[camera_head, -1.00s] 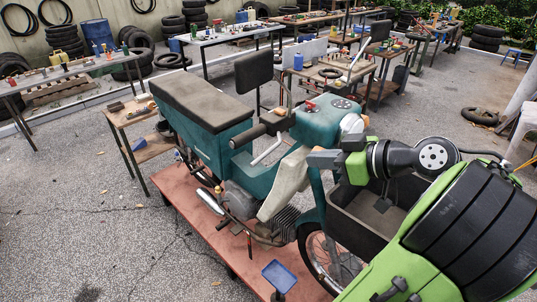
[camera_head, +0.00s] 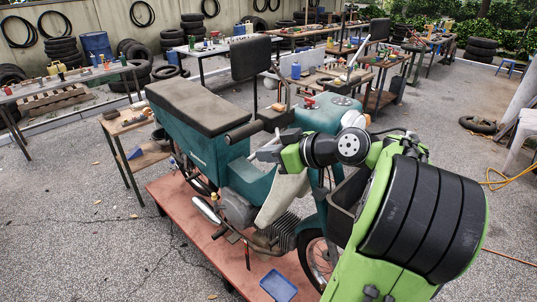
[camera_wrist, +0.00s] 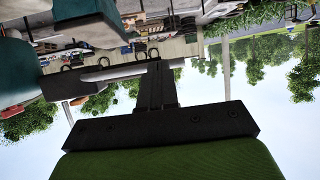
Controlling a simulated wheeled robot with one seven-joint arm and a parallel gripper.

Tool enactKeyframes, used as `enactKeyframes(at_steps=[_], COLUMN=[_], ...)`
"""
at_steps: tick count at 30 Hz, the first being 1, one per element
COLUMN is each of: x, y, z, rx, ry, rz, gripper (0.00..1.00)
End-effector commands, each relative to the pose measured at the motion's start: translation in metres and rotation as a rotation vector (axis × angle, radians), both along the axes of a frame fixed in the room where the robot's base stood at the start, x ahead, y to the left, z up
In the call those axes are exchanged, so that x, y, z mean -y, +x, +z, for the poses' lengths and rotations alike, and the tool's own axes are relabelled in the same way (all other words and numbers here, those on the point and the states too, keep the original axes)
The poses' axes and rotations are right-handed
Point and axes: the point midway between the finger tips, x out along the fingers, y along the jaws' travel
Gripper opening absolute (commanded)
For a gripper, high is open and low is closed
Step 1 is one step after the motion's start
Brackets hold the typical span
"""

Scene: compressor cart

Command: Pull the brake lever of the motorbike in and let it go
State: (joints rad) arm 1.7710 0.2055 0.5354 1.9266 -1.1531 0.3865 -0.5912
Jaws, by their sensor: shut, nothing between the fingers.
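The teal motorbike (camera_head: 212,150) stands upright on a reddish platform. Its black handlebar grip (camera_head: 245,131) points left in the head view. My gripper (camera_head: 264,152) is beside this handlebar, just below and right of the grip. It hides most of the area where the pale brake lever showed earlier. In the wrist view my gripper (camera_wrist: 155,68) is shut, its dark fingers together and empty. A dark and grey bar (camera_wrist: 112,74) crosses by the fingertips there. I cannot tell whether it is the lever or the grip, or whether the fingers touch it.
The reddish platform (camera_head: 177,196) has a blue tray (camera_head: 278,286) at its front. A small side table (camera_head: 128,122) stands left of the bike. Workbenches and tyre stacks line the back. Open paving lies at the front left.

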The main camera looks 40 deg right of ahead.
Motion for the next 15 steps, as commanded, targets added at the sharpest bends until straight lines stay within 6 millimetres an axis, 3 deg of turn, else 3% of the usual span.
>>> enactKeyframes(at_steps=[5,15], x=[-0.003,-0.02], y=[0.003,0.033], z=[-0.002,-0.003], rx=[-0.003,-0.003], ry=[-0.002,-0.002], rz=[-0.019,-0.25], gripper=[0.0,0.0])
